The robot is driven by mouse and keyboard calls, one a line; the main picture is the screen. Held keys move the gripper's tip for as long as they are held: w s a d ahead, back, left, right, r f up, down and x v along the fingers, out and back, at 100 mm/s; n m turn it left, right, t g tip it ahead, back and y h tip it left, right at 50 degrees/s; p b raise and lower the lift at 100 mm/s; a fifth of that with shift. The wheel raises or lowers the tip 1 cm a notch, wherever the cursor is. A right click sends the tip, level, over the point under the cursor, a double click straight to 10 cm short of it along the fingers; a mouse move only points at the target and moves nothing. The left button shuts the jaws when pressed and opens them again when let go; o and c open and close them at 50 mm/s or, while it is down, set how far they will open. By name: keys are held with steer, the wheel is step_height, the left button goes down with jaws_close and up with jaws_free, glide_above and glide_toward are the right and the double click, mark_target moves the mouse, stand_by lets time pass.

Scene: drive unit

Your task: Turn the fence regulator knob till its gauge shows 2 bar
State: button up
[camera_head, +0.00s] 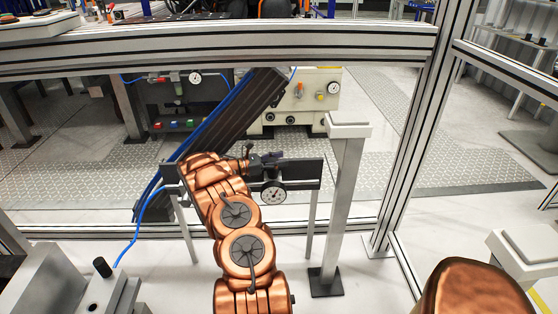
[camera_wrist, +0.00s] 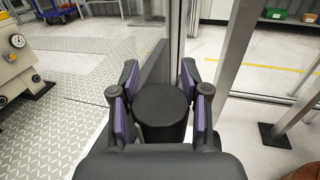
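A black round knob (camera_wrist: 162,112) stands upright between the two purple-padded fingers of my gripper (camera_wrist: 162,95) in the wrist view. A narrow gap seems to show on each side of it, so the fingers look open around the knob, not pressed on it. In the head view my gripper (camera_head: 272,158) is at the dark bracket plate (camera_head: 305,172) behind the fence rail. The knob is not clearly told apart from my gripper there. A round white gauge (camera_head: 273,192) hangs just below my gripper. Its face is toward the camera, but its needle is too small to read.
A light post (camera_head: 346,205) with a flat top stands right of the bracket. An aluminium fence frame (camera_head: 418,150) rises farther right. Behind stands a beige unit (camera_head: 300,105) with another gauge (camera_head: 333,88). A blue hose (camera_head: 136,235) runs left of my arm.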

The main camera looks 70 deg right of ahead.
steer(key=c, duration=0.6)
